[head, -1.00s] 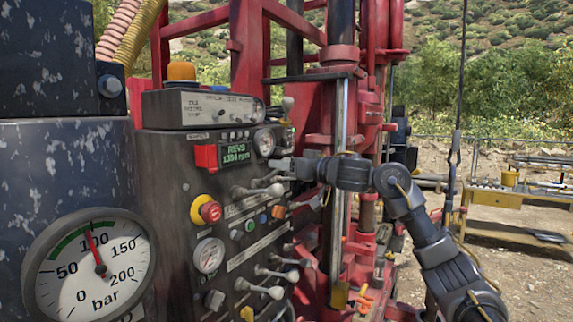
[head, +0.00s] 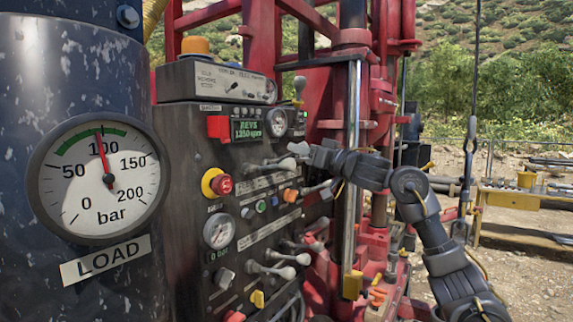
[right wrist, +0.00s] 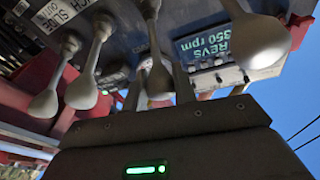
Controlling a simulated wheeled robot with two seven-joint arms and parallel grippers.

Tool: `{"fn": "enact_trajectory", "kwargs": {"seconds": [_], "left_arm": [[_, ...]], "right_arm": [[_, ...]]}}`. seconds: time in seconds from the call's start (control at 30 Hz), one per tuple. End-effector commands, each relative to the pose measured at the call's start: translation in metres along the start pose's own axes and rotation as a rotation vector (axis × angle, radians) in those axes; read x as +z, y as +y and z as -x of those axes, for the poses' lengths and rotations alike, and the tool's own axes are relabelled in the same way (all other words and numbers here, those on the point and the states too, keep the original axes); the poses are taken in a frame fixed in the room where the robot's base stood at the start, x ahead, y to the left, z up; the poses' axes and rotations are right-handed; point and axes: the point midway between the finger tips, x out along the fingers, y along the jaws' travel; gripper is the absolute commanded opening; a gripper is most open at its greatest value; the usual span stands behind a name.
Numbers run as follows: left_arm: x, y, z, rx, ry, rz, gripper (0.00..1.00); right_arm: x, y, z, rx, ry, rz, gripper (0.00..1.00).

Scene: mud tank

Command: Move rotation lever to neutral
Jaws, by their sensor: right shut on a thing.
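The control panel (head: 190,150) carries several grey-knobbed levers. The upper levers (head: 268,166) stick out below the green REVS display (head: 247,130). My right gripper (head: 300,150) reaches in from the right and is at the end of an upper lever. In the right wrist view, the gripper's fingers (right wrist: 158,88) are shut on a lever knob (right wrist: 159,76). Other levers hang free beside it, two on the left (right wrist: 82,90) and a large one (right wrist: 258,45) on the right. The held lever's label cannot be read. My left gripper is not in view.
Lower levers (head: 275,265), an orange knob (head: 291,195) and a red emergency button (head: 221,184) sit close by on the panel. A LOAD pressure gauge (head: 98,178) is at the left. The red mast (head: 375,120) and a steel rod stand close beside the gripper.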

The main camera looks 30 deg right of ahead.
Motion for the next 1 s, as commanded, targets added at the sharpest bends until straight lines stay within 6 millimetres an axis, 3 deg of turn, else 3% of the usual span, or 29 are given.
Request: {"fn": "enact_trajectory", "kwargs": {"seconds": [0.03,0.3,0.8,0.83,0.97,1.0], "left_arm": [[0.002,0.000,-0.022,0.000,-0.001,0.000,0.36],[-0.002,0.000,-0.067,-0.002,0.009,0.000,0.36],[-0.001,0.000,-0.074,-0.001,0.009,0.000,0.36],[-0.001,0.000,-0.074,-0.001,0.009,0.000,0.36],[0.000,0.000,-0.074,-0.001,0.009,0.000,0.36],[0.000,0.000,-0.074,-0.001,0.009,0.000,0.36]], "right_arm": [[0.014,0.002,0.005,-0.007,0.031,-0.005,0.00],[0.028,0.006,0.013,-0.031,0.189,-0.024,0.00],[0.026,0.006,0.014,-0.038,0.241,-0.029,0.00],[0.026,0.006,0.014,-0.038,0.240,-0.029,0.31],[0.026,0.005,0.014,-0.039,0.240,-0.029,0.48],[0.026,0.005,0.014,-0.039,0.240,-0.029,0.49]]}}
